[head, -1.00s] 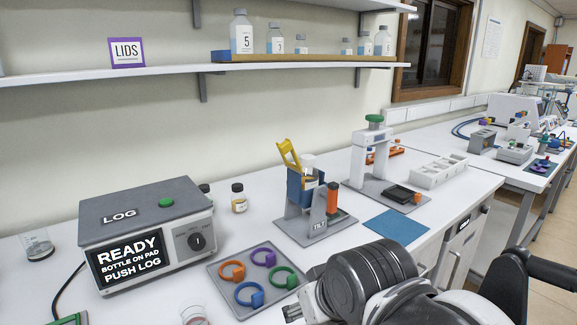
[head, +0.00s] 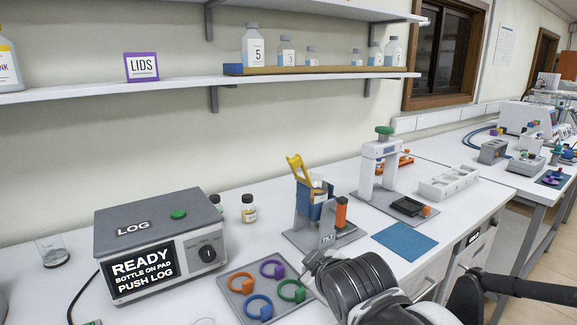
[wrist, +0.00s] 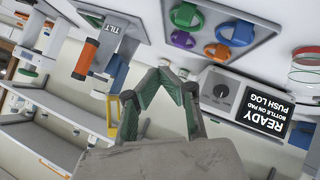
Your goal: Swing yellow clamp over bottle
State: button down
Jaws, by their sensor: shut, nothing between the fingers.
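The yellow clamp (head: 299,170) stands raised and tilted above the blue holder (head: 309,208) of the TILT stand (head: 297,238). A bottle with a pale top (head: 320,189) sits in the blue holder; its lower part is hidden. An orange handle (head: 341,212) is on the stand's right side. My gripper (head: 312,262) is low, in front of the stand. In the wrist view my gripper's fingers (wrist: 172,76) meet at the tips with nothing between them. The yellow clamp (wrist: 112,113) shows left of the fingers there, apart from them.
The LOG box (head: 160,245) is at left, with a pad of coloured rings (head: 248,288) before it. A small capped bottle (head: 248,210) stands behind. A green-knobbed press (head: 384,165) and a blue mat (head: 404,241) are at right. A shelf (head: 190,91) runs above.

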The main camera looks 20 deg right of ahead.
jog(key=w+a+r+n+t+y+p, duration=0.1)
jog(key=w+r+n+t+p, duration=0.5)
jog(key=r+n, duration=0.5)
jog(key=shift+w+a+r+n+t+y+p, duration=0.25)
jog(key=shift+w+n+t, duration=0.85)
jog(key=shift+n, duration=2.2)
jog(key=w+d+r+p, duration=0.1)
jog(key=w, duration=0.4)
jog(key=w+d+r+p, duration=0.1)
jog(key=w+d, duration=0.1)
jog(key=w, duration=0.3)
jog(key=shift+w+d+r, duration=0.25)
jog(key=shift+w, duration=0.05)
jog(key=shift+r, duration=0.15)
